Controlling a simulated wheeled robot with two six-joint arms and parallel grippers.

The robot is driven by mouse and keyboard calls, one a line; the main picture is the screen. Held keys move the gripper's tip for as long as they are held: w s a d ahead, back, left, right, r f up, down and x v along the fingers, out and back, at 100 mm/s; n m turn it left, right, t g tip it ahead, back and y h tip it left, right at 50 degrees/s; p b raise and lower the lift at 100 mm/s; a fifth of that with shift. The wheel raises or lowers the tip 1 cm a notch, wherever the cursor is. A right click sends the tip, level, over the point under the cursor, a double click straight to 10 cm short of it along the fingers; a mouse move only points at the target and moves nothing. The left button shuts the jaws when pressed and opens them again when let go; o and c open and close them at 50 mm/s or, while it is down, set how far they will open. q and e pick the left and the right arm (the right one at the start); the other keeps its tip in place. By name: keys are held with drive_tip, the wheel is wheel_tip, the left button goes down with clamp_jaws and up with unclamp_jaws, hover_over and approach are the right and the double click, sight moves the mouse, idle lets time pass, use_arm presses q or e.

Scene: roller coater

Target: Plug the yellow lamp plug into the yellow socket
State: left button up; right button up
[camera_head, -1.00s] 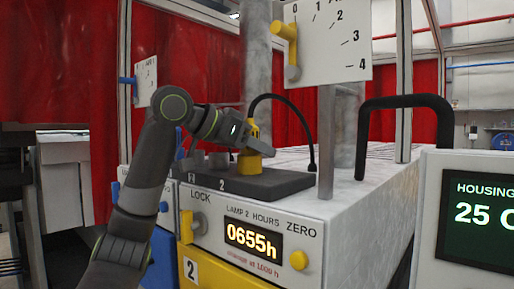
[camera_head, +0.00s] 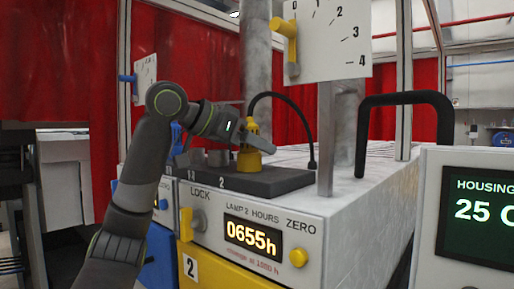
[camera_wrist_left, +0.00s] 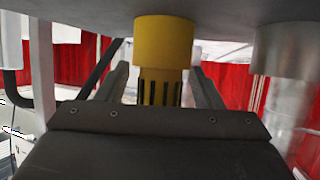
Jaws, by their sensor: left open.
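The yellow lamp plug (camera_head: 253,128), with a black cable curving from its top, stands upright on the wide yellow socket (camera_head: 250,161) on the dark plate. Plug and socket appear joined, with no gap visible. In the left wrist view, which is upside down, the ribbed plug (camera_wrist_left: 160,90) shows beyond the gripper body, against the smooth yellow socket (camera_wrist_left: 163,42). My left gripper (camera_head: 257,141) is open at plug height. Its fingers (camera_wrist_left: 160,86) lie on either side of the plug, with a gap on each side. The gripper hides part of the plug. My right gripper is out of view.
The dark plate (camera_head: 245,181) sits on a grey cabinet with a lamp-hours display (camera_head: 253,238). Grey metal cylinders (camera_head: 217,158) stand left of the socket. A metal post (camera_head: 326,140) and black handle (camera_head: 364,130) are to the right. A dial panel (camera_head: 335,45) hangs above.

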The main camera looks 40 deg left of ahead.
use_arm(q)
drive_tip(key=b+v, duration=0.1)
drive_tip(key=v, duration=1.5)
drive_tip(key=shift+s, duration=0.3)
drive_tip(key=shift+a, duration=0.15)
wheel_tip(320, 180, up, 10)
drive_tip(key=p, duration=1)
